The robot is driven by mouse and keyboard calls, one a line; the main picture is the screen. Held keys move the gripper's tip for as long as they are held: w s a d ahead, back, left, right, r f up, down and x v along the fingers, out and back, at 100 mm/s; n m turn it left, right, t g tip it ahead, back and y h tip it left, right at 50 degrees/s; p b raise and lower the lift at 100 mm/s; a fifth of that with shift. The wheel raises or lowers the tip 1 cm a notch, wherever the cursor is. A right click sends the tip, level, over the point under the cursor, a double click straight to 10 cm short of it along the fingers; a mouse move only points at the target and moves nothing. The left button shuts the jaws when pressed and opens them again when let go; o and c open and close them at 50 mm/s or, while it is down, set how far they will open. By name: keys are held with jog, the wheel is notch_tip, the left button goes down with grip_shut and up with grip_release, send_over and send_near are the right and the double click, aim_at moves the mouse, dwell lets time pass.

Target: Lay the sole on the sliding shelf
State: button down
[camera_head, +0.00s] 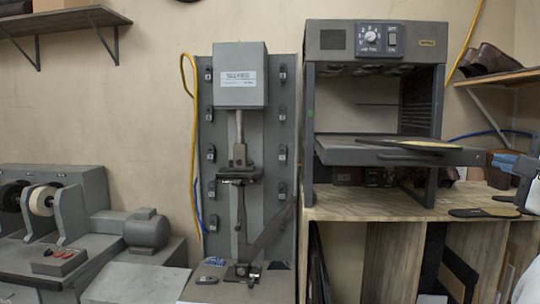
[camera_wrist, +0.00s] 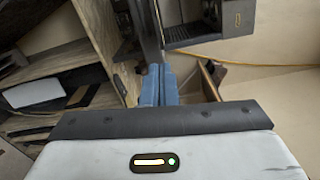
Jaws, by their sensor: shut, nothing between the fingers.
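A flat dark sole with a tan patch (camera_head: 420,144) lies on the grey sliding shelf (camera_head: 340,155) of the heating cabinet, toward its right side. A second dark sole (camera_head: 480,212) lies on the wooden bench top below, near its right end. My gripper (camera_head: 496,160) is at the right edge of the head view, just right of the shelf, with blue fingers. In the wrist view my gripper (camera_wrist: 158,72) shows its blue fingers together with nothing between them. I cannot make out either sole clearly in the wrist view.
The grey cabinet (camera_head: 375,38) with a dial stands on the wooden bench (camera_head: 350,205); its posts flank the shelf. A tall grey press (camera_head: 240,90) stands to its left. A wall shelf (camera_head: 500,77) with brown shoes is at upper right. The shelf's left half is bare.

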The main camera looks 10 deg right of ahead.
jog(key=n, duration=0.2)
jog(key=p, duration=0.4)
send_near(454, 149)
jog(key=x, duration=0.7)
jog(key=shift+w, duration=0.1)
